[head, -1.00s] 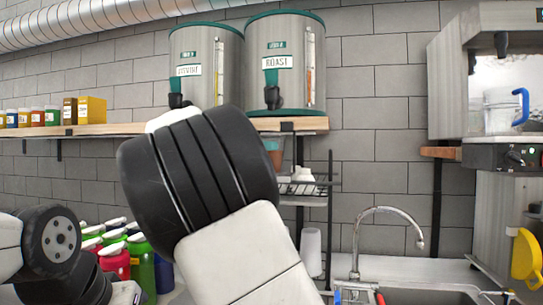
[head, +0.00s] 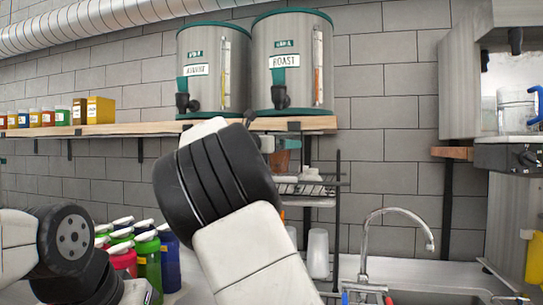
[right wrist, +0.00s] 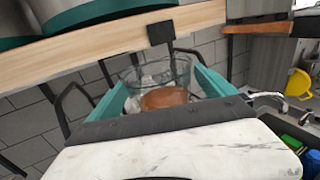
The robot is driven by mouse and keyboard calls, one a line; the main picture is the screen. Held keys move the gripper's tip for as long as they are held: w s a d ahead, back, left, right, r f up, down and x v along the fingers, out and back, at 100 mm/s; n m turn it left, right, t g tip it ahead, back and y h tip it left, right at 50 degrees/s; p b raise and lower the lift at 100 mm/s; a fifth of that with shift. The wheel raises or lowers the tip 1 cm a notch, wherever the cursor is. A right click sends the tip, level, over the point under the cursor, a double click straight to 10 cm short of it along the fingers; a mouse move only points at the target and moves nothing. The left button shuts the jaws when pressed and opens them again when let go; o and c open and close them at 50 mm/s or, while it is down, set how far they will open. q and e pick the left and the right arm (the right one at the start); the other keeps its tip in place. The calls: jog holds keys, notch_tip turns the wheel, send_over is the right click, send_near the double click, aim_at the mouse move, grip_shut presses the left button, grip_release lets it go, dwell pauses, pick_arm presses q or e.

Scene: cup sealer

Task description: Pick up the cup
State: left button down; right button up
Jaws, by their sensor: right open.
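A clear cup with brown contents (right wrist: 165,97) shows in the right wrist view, between the two teal fingers of my right gripper (right wrist: 162,86). The gripper is open, with a finger on each side of the cup; contact is not clear. In the head view the cup (head: 281,158) shows as a small brown and clear shape beside a teal fingertip (head: 267,143), just below the wooden shelf. My right wrist hides most of that gripper there. My left arm is at the lower left of the head view, and its gripper is out of view.
A wooden shelf (head: 140,128) holds two large dispensers (head: 292,65) and several small boxes and jars. A black wire rack (head: 310,190) stands below it. White cups (head: 318,253), a faucet (head: 365,240) and coloured bottles (head: 147,262) are lower down. A machine (head: 510,156) is at right.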

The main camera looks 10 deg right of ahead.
jog(key=c, duration=1.7)
jog(key=shift+r, duration=0.1)
jog(key=s+a+r, duration=0.1)
jog(key=s+a, duration=0.1)
jog(key=s, duration=0.3)
jog(key=s+a+r, duration=0.2)
jog(key=s, duration=0.3)
jog(key=s+a+r, duration=0.1)
jog(key=s+a, duration=0.1)
jog(key=s, duration=0.3)
jog(key=shift+r, duration=0.4)
